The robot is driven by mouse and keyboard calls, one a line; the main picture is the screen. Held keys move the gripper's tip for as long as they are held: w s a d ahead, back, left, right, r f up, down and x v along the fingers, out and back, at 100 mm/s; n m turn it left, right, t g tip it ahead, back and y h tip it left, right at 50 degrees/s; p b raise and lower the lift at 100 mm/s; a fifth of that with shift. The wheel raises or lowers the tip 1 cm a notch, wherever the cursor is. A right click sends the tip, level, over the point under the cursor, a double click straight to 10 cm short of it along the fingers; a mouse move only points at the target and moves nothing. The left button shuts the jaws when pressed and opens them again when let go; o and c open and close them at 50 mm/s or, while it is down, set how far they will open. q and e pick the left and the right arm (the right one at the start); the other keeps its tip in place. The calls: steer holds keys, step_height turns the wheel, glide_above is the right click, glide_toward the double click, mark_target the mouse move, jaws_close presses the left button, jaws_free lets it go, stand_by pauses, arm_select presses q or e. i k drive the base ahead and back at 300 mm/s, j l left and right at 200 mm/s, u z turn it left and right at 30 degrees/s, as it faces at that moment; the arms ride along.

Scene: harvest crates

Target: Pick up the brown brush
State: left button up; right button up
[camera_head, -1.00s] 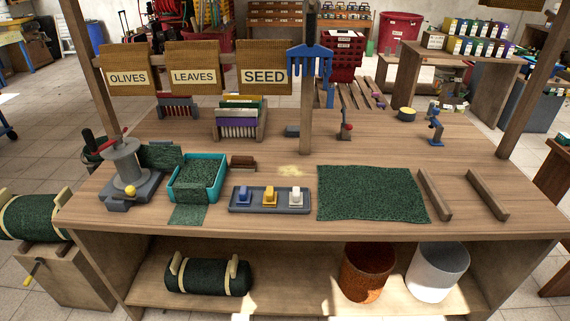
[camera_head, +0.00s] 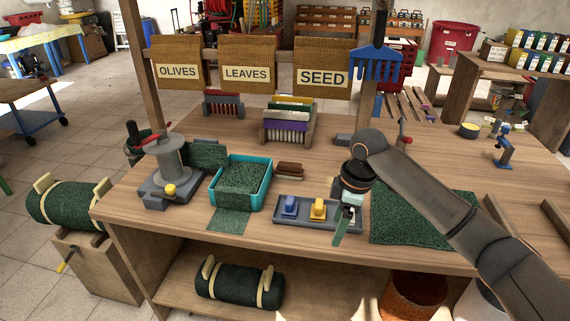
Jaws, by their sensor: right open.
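The brown brush (camera_head: 290,168) lies on the wooden bench top, just right of the teal tray (camera_head: 262,188) and behind the grey holder. It looks like a small brown block; its bristles are too small to make out. My right gripper (camera_head: 344,224) reaches in from the right and points down over the right end of the grey holder (camera_head: 281,213). It is open and apart from the brush, to its right and nearer the front edge. It hides the holder's white piece. My left gripper is not in view.
The holder bears a blue piece (camera_head: 290,206) and a yellow piece (camera_head: 318,209). A reel stand (camera_head: 168,165) is at left, a file rack (camera_head: 287,124) behind the brush. A wooden post (camera_head: 369,99) rises behind my wrist. A green mat (camera_head: 400,222) lies at right.

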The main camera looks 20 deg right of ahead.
mark_target(284, 169)
steer(key=i, duration=1.2)
